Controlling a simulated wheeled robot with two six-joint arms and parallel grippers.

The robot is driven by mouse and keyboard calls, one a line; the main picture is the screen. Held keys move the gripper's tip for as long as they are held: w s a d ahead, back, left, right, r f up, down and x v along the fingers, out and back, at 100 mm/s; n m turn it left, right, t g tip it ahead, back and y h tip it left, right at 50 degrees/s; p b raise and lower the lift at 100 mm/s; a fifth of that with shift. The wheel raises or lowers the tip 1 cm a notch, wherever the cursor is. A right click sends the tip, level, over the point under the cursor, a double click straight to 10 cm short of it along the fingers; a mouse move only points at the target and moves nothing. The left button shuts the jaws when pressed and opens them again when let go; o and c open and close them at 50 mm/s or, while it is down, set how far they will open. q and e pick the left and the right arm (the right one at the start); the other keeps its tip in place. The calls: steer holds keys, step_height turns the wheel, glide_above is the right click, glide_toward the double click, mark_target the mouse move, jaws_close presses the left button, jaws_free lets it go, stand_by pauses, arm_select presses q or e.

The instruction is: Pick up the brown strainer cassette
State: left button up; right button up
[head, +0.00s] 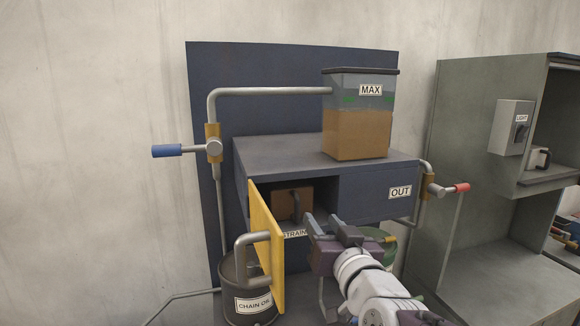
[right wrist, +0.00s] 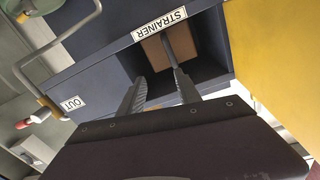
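The brown strainer cassette (head: 283,204) sits inside the open compartment of the dark blue cabinet, with a dark upright handle (head: 295,205) on its front. In the right wrist view the brown cassette (right wrist: 155,52) shows in the opening below the STRAINER label. My right gripper (head: 323,222) is in front of the opening, to the right of the cassette. In the right wrist view its two fingers (right wrist: 160,78) are apart and point into the compartment, with nothing seen between them. The handle appears near the right finger's tip; contact cannot be told. My left gripper is not in view.
The yellow door (head: 266,235) stands open on the compartment's left side, its grey handle sticking outward. A tank marked MAX (head: 357,135) stands on the cabinet. A CHAIN OIL drum (head: 240,290) is below left. A red-tipped valve lever (head: 460,187) is at the right.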

mark_target(298, 200)
steer(key=shift+n+y, duration=0.3)
steer(key=shift+y, duration=0.2)
steer(key=w+a+b, duration=0.1)
steer(key=w, duration=0.1)
steer(key=w+a+r+b, duration=0.1)
steer(key=w+a, duration=0.1)
steer(key=w, duration=0.1)
steer(key=w+a+b, duration=0.1)
steer(key=w+a, duration=0.1)
steer(key=w, duration=0.1)
steer(key=shift+r+b, duration=0.3)
steer(key=shift+b, duration=0.1)
steer(key=shift+w+a, duration=0.1)
steer(key=shift+w, duration=0.25)
steer(key=shift+s, duration=0.15)
jaws_close()
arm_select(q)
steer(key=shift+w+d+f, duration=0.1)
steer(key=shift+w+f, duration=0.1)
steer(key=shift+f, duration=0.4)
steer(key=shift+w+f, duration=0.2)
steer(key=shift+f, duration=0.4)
arm_select(e)
steer(key=shift+f, duration=0.1)
